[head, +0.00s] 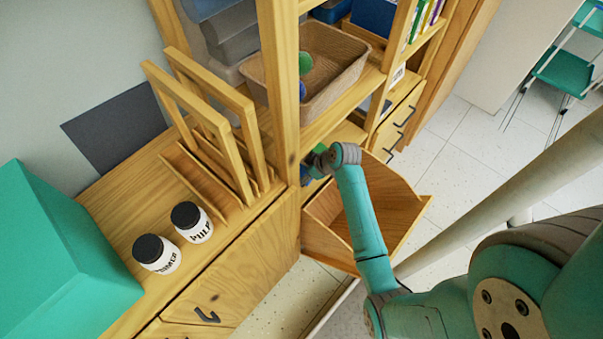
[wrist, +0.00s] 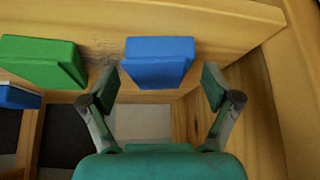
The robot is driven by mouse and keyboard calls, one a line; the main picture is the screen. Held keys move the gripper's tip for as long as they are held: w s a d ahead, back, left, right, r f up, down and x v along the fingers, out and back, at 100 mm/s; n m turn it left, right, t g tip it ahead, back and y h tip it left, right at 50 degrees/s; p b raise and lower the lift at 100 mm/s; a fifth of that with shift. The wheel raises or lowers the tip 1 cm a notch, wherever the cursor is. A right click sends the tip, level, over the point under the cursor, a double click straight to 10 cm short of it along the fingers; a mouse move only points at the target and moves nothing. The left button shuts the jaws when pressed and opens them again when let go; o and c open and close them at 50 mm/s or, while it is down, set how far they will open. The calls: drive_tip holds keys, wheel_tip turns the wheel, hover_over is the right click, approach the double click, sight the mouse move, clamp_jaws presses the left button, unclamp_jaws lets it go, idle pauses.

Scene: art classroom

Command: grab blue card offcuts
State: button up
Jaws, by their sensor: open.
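A blue block-like piece (wrist: 158,62), which looks like the blue card offcuts, rests on a wooden surface in the wrist view. My gripper (wrist: 160,86) is open, with one finger toward each side of the blue piece's near edge. Nothing is held between the fingers. A similar green piece (wrist: 42,62) lies to the left, and part of another blue piece (wrist: 18,96) shows at the left edge. In the head view my gripper is mostly hidden behind my wrist and a wooden post.
A pulled-out wooden drawer (head: 330,243) is beside my arm. A woven basket (head: 340,72) holding green and blue items stands on the shelf above. Wooden frames (head: 232,150), two dark-lidded jars (head: 153,254) and a large teal box (head: 60,260) are on the cabinet at left.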

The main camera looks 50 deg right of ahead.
drive_tip(key=c, duration=1)
drive_tip(key=shift+c, duration=0.2)
drive_tip(key=shift+r, duration=0.15)
